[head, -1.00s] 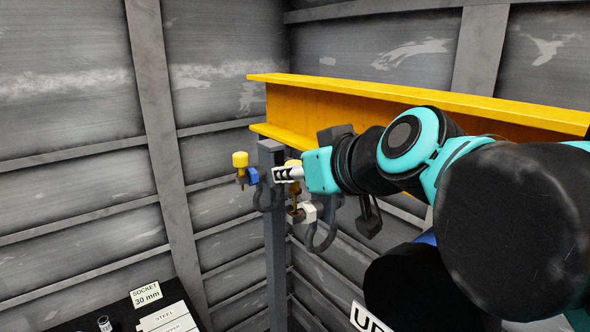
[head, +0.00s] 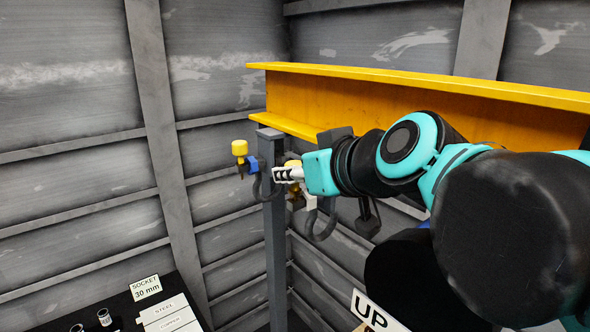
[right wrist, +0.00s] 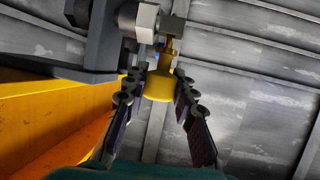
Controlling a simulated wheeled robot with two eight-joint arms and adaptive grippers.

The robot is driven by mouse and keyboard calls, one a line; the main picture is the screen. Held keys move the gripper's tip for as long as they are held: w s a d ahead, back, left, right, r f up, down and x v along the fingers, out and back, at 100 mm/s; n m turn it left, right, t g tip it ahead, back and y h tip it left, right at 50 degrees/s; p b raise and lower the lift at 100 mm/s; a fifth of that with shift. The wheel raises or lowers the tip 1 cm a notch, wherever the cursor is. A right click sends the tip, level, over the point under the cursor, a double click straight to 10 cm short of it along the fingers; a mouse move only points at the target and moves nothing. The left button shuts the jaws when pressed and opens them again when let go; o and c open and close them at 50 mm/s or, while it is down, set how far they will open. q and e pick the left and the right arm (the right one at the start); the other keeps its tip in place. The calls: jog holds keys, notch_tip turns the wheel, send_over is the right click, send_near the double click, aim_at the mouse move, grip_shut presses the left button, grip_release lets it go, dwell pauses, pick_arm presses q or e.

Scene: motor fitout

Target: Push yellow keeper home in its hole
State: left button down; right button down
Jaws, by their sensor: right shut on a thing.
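A yellow keeper (right wrist: 160,86) with a wide head and narrower stem is between the fingers of my right gripper (right wrist: 158,92), which are shut on it. In the right wrist view its stem meets a grey part beside a white block (right wrist: 147,22); how deep it sits in the hole cannot be told. In the head view my right gripper (head: 287,174) is in front of the post, and the keeper's head (head: 292,163) shows only partly behind it. A second yellow keeper (head: 240,148) stands at a blue fitting on the post's left. My left gripper is not in view.
A grey post (head: 276,240) stands under a yellow beam (head: 420,100). Dark hooks hang beside the post. A dark bench at lower left holds a "SOCKET 30 mm" sign (head: 145,287), white labels and small sockets. Open space lies left of the post.

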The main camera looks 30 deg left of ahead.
jog(key=shift+f+b, duration=0.4)
jog(key=shift+f, duration=0.25)
jog(key=c, duration=1.2)
grip_release()
jog(key=shift+o, duration=0.2)
jog(key=v, duration=1.2)
jog(key=shift+s+r, duration=0.1)
jog(key=shift+r, duration=0.05)
